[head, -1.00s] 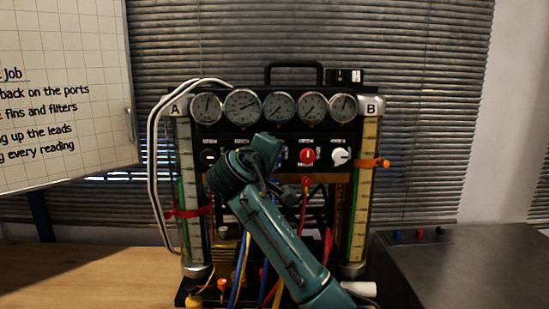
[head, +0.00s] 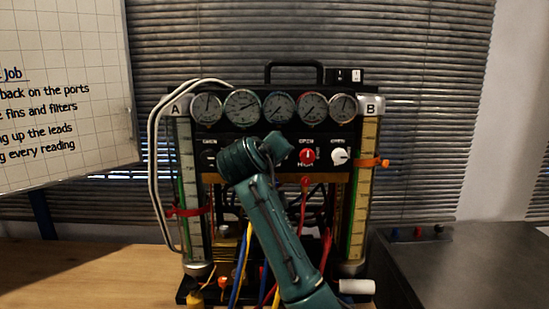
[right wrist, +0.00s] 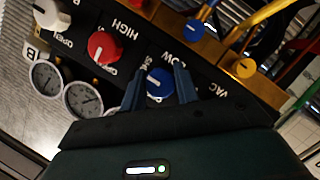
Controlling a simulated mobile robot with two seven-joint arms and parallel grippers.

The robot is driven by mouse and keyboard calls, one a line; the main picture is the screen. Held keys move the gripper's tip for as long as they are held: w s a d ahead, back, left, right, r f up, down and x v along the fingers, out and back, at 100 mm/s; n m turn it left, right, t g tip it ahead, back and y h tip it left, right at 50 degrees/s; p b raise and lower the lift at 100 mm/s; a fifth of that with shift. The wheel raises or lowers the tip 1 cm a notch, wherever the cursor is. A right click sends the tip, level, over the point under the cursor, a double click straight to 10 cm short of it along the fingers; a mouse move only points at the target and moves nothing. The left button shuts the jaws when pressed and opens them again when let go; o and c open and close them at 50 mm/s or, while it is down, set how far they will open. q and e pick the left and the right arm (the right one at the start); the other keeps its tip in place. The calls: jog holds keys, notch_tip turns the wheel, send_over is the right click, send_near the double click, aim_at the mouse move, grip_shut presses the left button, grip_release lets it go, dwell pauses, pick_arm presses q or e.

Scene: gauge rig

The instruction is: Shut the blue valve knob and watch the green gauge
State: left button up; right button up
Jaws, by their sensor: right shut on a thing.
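The blue valve knob (right wrist: 160,83) sits on the black panel by the word LOW in the right wrist view. My right gripper (right wrist: 158,86) is shut on it, one finger on each side. A pale line marks the knob's face. In the head view my arm covers the blue knob and the gripper. Several round gauges (head: 242,106) run along the top of the rig in the head view. I cannot tell which is the green one, and their needles are too small to read surely. My left gripper is not in view.
A red knob (right wrist: 104,47) and a white knob (right wrist: 46,13) sit beside the blue one. Coloured hoses (head: 240,265) hang below the panel. Glass columns flank the rig (head: 272,91). A whiteboard (head: 66,95) stands left; the wooden bench (head: 90,275) is clear at left.

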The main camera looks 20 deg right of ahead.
jog(key=o, duration=1)
jog(key=shift+c, duration=0.2)
jog(key=b+v, duration=0.2)
jog(key=v, duration=1.1)
jog(key=shift+b, duration=0.35)
jog(key=shift+s+a, duration=0.1)
